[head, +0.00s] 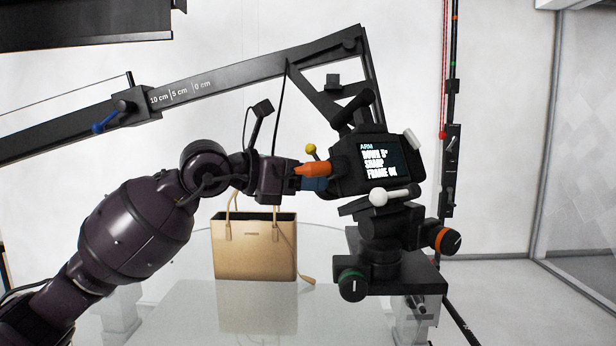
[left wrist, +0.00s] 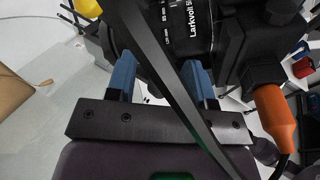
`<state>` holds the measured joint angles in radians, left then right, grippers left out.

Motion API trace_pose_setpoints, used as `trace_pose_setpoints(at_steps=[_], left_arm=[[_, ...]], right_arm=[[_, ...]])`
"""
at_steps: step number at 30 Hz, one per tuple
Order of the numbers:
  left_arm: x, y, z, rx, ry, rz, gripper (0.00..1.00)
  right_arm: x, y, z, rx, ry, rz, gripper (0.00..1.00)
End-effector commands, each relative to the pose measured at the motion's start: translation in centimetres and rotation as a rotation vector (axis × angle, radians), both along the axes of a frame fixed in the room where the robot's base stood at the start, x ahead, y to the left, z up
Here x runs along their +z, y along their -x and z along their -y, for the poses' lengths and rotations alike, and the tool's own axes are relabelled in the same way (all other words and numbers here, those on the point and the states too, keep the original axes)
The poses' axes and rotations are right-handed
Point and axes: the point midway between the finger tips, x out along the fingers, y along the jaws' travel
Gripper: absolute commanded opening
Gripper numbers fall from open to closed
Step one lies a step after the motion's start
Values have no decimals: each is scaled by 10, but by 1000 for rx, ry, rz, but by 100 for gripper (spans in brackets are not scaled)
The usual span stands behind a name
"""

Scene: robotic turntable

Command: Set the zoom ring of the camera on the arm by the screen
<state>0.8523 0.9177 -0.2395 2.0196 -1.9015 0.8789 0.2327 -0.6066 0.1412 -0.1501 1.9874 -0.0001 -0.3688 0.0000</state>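The camera (head: 345,178) sits on a black mount by the crane arm. Its screen (head: 381,160) reads ARM, DOWN 5°, SHARP, FRAME OK. My left gripper (head: 300,180) is at the camera's left side, by the lens. The two blue fingers (left wrist: 160,75) stand apart, one to each side of the barrel. A black strip crosses in front, and I cannot tell whether the fingers touch the zoom ring. My right gripper is not in view.
An orange plug with a cable (left wrist: 275,115) is close right of the fingers. A white-knobbed handle (head: 385,196) and an orange-ringed knob (head: 446,240) are on the mount. The crane arm (head: 230,75) passes above. A tan handbag (head: 254,247) stands on the glossy turntable (head: 190,300).

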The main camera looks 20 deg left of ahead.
Motion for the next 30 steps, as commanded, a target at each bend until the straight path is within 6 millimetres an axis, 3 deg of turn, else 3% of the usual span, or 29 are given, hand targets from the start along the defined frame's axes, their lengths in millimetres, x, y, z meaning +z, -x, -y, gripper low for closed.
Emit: trace_pose_setpoints(at_steps=[11,30], left_arm=[[0,3,-4,1,0,0,48],[14,67,-73,2,0,-1,48]], right_arm=[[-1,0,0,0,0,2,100],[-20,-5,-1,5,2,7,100]])
